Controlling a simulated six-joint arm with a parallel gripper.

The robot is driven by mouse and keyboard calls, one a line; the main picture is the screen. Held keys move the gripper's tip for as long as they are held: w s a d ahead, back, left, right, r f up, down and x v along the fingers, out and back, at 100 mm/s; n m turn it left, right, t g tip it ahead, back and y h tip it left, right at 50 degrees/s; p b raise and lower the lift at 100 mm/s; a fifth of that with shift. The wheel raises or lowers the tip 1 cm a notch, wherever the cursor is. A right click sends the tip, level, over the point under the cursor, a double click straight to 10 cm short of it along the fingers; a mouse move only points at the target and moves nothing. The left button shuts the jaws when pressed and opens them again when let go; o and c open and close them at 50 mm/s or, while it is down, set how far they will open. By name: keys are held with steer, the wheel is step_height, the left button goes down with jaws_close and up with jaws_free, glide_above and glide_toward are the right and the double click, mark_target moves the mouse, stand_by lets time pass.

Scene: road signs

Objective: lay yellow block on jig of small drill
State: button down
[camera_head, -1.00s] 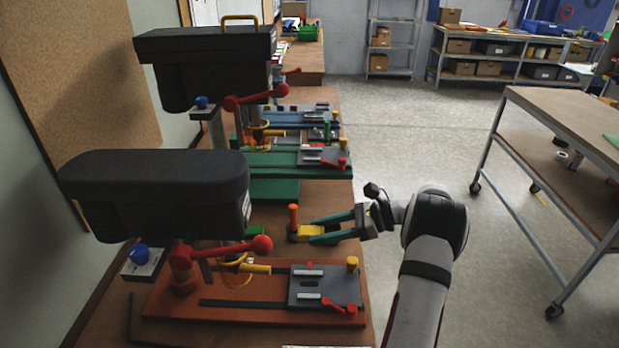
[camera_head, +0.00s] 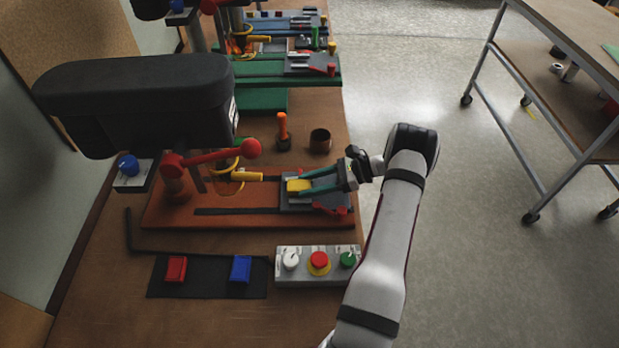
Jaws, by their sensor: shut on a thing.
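The yellow block (camera_head: 296,186) is in the teal fingers of my gripper (camera_head: 308,184), which is shut on it. The block is over the grey jig (camera_head: 292,206) on the orange-brown base (camera_head: 165,212) of the nearest drill, near the jig's left back part. I cannot tell whether the block touches the jig. The red clamp lever (camera_head: 333,209) is at the jig's front right. This drill has a black head (camera_head: 130,100) and a red handle (camera_head: 215,155). The fingers hide part of the jig.
An orange-handled tool (camera_head: 283,127) and a dark cup (camera_head: 320,141) stand behind the jig. A button box (camera_head: 312,278) and a black mat (camera_head: 205,286) with red and blue blocks lie in front. A green-based drill (camera_head: 265,98) stands farther back.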

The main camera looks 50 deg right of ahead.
steer(key=shift+f, duration=0.2)
steer(key=shift+c, duration=1.3)
jaws_free()
steer(key=v, duration=1.6)
steer(key=shift+w+r, duration=0.1)
steer(key=shift+r, duration=0.05)
